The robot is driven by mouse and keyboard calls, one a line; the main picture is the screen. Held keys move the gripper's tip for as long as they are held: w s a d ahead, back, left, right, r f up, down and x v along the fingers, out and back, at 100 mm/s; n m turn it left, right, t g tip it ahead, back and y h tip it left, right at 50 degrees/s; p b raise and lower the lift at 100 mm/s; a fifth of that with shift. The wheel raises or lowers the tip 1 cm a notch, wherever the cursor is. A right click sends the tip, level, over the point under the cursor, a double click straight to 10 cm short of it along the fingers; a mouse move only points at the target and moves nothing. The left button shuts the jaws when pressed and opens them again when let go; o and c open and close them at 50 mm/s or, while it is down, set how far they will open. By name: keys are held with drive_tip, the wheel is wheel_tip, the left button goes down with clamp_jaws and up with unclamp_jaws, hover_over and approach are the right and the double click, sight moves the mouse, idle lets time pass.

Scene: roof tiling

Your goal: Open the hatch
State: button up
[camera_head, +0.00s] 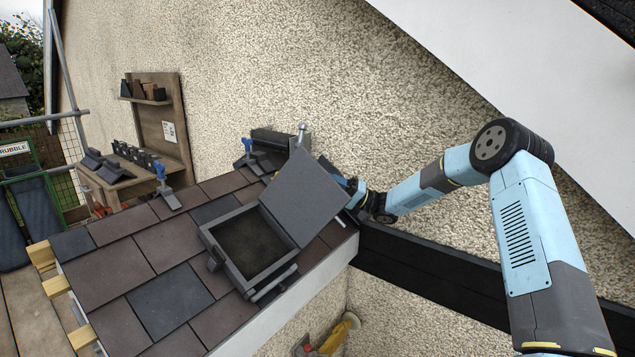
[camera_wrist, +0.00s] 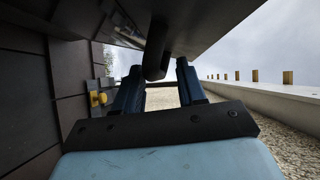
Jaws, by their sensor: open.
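The roof hatch has a dark square frame (camera_head: 282,281) around a dark opening in the tiled roof. Its grey lid (camera_head: 306,197) is raised and tilted up on the right side of the frame, so the opening is uncovered. My gripper is behind the lid's right edge in the head view, its fingers hidden there. In the wrist view my gripper (camera_wrist: 160,84) is open, its two dark blue fingers apart. A dark handle-like piece (camera_wrist: 157,50) hangs from the dark lid underside (camera_wrist: 215,20) between the fingers. I cannot tell whether they touch.
Slate tiles (camera_head: 171,302) surround the hatch. Blue-handled clamps (camera_head: 165,186) and a hammer (camera_head: 301,136) stand toward the back. A wooden bench (camera_head: 138,177) is at the left wall. A dark beam (camera_head: 440,278) runs below my arm along the pebbled wall (camera_head: 300,70).

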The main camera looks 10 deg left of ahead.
drive_tip(key=v, duration=1.1)
drive_tip(key=shift+w+f, duration=0.1)
drive_tip(key=shift+w, duration=0.05)
